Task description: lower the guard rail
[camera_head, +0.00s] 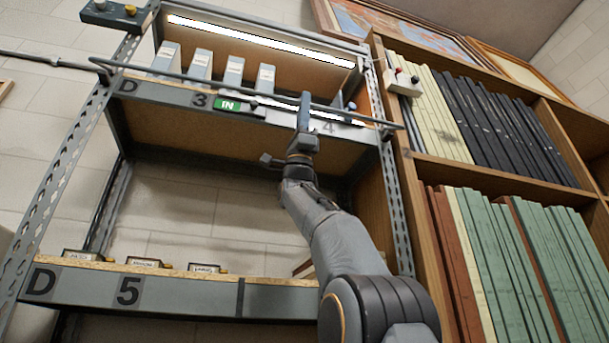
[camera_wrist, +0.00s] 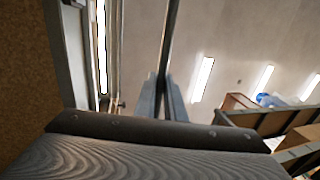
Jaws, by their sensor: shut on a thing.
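The guard rail (camera_head: 200,80) is a thin grey bar that runs across the front of the upper shelf, just above the shelf's lip. It slopes down to the right in the head view. My gripper (camera_head: 305,98) is raised to the right part of the rail and is shut on it. In the wrist view the rail (camera_wrist: 172,35) runs up and away from between the fingers of my gripper (camera_wrist: 162,92). The fingers hide the gripped part of the rail.
Several white boxes (camera_head: 201,64) stand on the upper shelf behind the rail. A green IN label (camera_head: 227,105) is on the shelf front (camera_head: 165,92). A wooden bookcase (camera_head: 405,150) full of volumes stands close on the right. The lower shelf (camera_head: 190,290) holds small labelled items.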

